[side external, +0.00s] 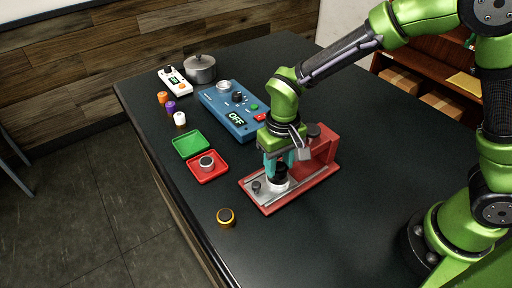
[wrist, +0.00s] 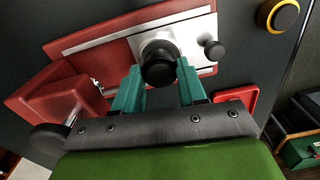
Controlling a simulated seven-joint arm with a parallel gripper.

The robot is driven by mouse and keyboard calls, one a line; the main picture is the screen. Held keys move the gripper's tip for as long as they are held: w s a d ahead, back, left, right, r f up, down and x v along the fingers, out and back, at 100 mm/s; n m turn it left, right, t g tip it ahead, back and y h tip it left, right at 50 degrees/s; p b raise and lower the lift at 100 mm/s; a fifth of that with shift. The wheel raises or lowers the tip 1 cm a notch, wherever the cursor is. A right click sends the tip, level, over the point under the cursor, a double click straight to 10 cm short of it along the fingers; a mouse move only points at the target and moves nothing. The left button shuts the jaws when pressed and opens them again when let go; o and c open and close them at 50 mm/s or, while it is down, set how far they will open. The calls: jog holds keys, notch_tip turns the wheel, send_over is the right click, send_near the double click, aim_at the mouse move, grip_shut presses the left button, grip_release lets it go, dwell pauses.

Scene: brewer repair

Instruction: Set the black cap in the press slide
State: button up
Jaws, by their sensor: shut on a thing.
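The black cap (wrist: 160,70) is between the teal fingers of my gripper (wrist: 158,88) in the wrist view. My gripper (side external: 281,162) is shut on it and points down over the red press (side external: 325,149). The press slide (side external: 262,201) is a silver plate on the red base, with a small dark knob (side external: 256,187) at its end. A silver round seat (wrist: 155,38) shows just beyond the cap on the slide. The cap (side external: 281,170) is right over this seat in the side view. I cannot tell whether it touches the seat.
A yellow-ringed black part (side external: 226,217) lies on the table in front of the press. A red tray (side external: 207,166) with a round part and a green tray (side external: 190,144) are to the left. A blue control box (side external: 228,110) and a pot (side external: 200,69) stand behind.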

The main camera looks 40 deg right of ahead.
jog(key=shift+f, duration=0.95)
dwell(1.1)
jog(key=o, duration=1.2)
jog(key=shift+o, duration=0.3)
jog(key=o, duration=0.3)
jog(key=shift+r, duration=4.1)
